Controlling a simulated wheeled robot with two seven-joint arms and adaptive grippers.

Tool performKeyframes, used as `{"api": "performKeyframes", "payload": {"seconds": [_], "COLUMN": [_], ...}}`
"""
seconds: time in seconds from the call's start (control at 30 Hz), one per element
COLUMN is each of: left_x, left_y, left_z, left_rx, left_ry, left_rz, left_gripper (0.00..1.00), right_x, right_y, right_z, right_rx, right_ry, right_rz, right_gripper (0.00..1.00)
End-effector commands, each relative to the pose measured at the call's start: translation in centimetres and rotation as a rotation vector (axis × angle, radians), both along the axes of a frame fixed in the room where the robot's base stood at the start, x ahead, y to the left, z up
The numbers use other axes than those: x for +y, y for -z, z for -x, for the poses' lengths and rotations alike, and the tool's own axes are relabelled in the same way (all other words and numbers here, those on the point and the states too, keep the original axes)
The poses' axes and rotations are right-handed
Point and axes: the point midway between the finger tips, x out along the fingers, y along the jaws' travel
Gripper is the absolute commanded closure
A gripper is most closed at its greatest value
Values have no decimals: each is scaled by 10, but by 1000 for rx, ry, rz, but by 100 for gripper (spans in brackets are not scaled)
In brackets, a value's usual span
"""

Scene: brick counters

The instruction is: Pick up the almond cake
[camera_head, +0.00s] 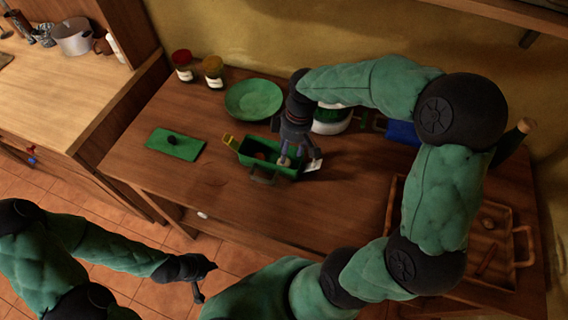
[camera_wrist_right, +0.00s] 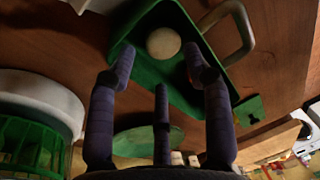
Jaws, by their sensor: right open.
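A round pale item, likely the almond cake (camera_wrist_right: 163,43), lies inside a green box-like container (camera_wrist_right: 150,72) in the right wrist view. In the head view the container (camera_head: 246,160) stands mid-counter, and a brownish round shape (camera_head: 261,156) shows in it. My right gripper (camera_head: 299,160) is over the container's right end, pointing down. In the wrist view its open fingers (camera_wrist_right: 161,68) are spread, with the round item beyond and between the tips; it appears untouched. My left gripper (camera_head: 203,280) hangs low over the floor, away from the counter; its finger state is unclear.
A green plate (camera_head: 254,99) and two jars (camera_head: 184,66) stand behind the container. A green board (camera_head: 175,144) with a small dark object lies left. A white-and-green appliance (camera_head: 331,121) is close behind my right gripper. A wooden tray (camera_head: 485,215) is right. The counter's front strip is clear.

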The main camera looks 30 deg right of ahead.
Motion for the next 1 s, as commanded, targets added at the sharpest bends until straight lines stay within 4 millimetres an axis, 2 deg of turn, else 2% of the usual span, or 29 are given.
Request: {"api": "performKeyframes", "payload": {"seconds": [0.17,0.4,0.67,0.77,0.8,1.0], "left_x": [0,0,0,0,0,0], "left_y": [8,24,24,24,25,25], "left_z": [0,0,0,0,0,0], "left_rx": [-1,0,-1,-1,-1,-1], "left_ry": [0,0,0,0,0,0], "left_rz": [0,0,0,0,0,0], "left_gripper": [100,100,100,100,100,100], "right_x": [4,11,13,13,13,13], "right_y": [14,47,53,54,54,54], "right_z": [0,-2,0,1,1,1], "right_rx": [1,3,8,10,11,13], "right_ry": [-1,0,-1,-2,-2,-2], "right_rz": [0,-1,-1,-2,-1,-1], "right_gripper": [49,49,49,74,79,79]}}
